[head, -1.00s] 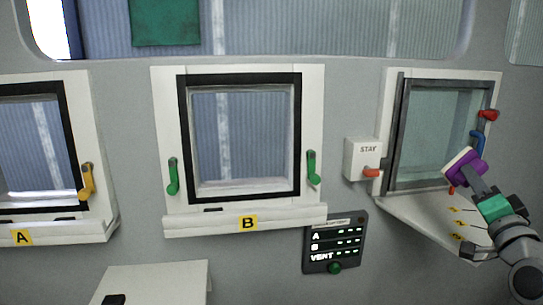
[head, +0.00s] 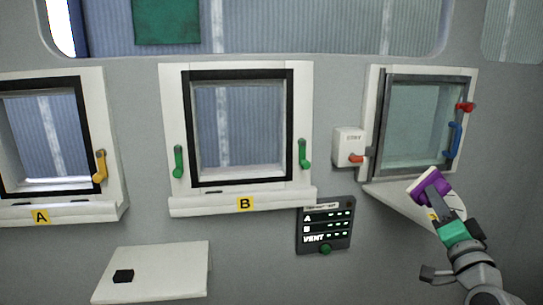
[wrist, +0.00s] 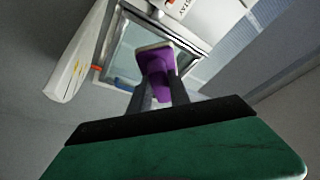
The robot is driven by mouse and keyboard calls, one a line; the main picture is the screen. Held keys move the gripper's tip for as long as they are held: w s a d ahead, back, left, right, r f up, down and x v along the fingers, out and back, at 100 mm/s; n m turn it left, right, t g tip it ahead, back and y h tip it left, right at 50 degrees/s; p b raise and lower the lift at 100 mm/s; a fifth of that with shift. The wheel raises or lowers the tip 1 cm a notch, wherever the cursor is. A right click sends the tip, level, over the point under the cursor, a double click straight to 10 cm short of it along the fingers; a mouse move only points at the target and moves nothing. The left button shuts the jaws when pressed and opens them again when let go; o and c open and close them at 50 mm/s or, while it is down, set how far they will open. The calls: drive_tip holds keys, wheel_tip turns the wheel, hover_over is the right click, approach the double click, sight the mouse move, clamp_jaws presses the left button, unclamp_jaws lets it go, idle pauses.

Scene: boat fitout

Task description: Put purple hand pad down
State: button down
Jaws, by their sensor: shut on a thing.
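The purple hand pad (head: 430,187) has a pale face and is held in my gripper (head: 437,195) at the right of the head view. In the wrist view the pad (wrist: 155,62) sits between the fingertips of my gripper (wrist: 160,80). The gripper is shut on it. The pad is in the air in front of the right window's white sill (head: 395,197). It hides part of that sill. I see no surface touching the pad.
The right window (head: 415,125) has a blue handle (head: 454,140) and a red latch (head: 465,107). A STAY box (head: 348,145) is on its left. A dark panel (head: 326,225) hangs below window B. A white shelf (head: 175,268) with a small black block (head: 123,276) is at the lower left.

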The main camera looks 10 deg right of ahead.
drive_tip(key=w+a+f+n+y, duration=0.1)
drive_tip(key=w+a+f, duration=0.2)
drive_tip(key=a+f, duration=1)
drive_tip(key=w+a+f+n+y, duration=0.1)
drive_tip(key=w+a+f+y, duration=0.1)
drive_tip(key=a+f, duration=1.2)
drive_tip(key=shift+w+a+y, duration=0.3)
drive_tip(key=shift+w+a, duration=0.55)
drive_tip(key=shift+a, duration=0.15)
